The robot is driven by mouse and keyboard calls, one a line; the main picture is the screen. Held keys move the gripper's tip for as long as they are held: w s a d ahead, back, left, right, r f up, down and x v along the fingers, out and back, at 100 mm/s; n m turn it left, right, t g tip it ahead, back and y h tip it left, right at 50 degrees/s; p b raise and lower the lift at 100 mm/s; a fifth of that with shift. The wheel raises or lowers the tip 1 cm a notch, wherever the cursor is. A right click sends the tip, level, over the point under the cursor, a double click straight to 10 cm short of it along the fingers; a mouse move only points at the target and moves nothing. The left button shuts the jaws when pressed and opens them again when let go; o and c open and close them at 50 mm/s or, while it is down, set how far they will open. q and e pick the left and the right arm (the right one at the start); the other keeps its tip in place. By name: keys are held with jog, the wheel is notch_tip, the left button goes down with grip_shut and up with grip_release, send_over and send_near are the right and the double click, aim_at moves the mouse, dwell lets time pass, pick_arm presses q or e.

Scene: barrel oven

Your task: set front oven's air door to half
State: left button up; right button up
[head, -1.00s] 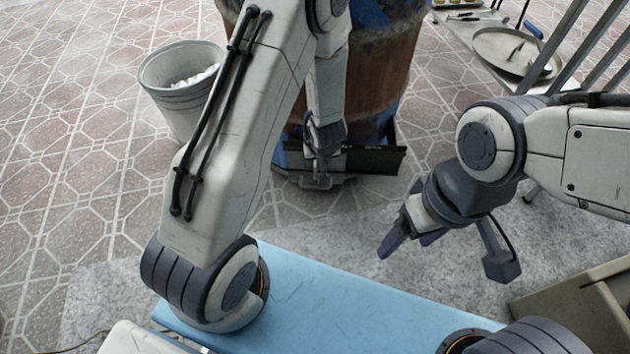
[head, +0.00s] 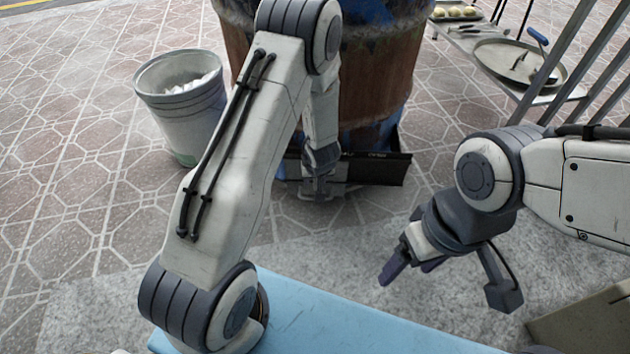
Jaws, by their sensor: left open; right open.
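The front oven (head: 385,70) is a rusty, blue-patched barrel at the top middle, partly behind my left arm. Its air door (head: 375,169) is a dark plate low at the barrel's foot, with small pale lettering on its top edge. My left gripper (head: 318,190) is low in front of the plate's left part and hides some of it. It is open; I cannot tell whether it touches the plate. My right gripper (head: 408,272) is open and empty, over the grey paving at the right, apart from the oven.
A grey bucket (head: 182,110) with white contents stands left of the barrel. A low shelf at the upper right holds a round pan lid (head: 520,64) and a tray of pale rolls (head: 455,13). A beige box (head: 590,325) is at the lower right.

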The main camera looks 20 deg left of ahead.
pick_arm(q)
grip_shut()
dwell(1.4)
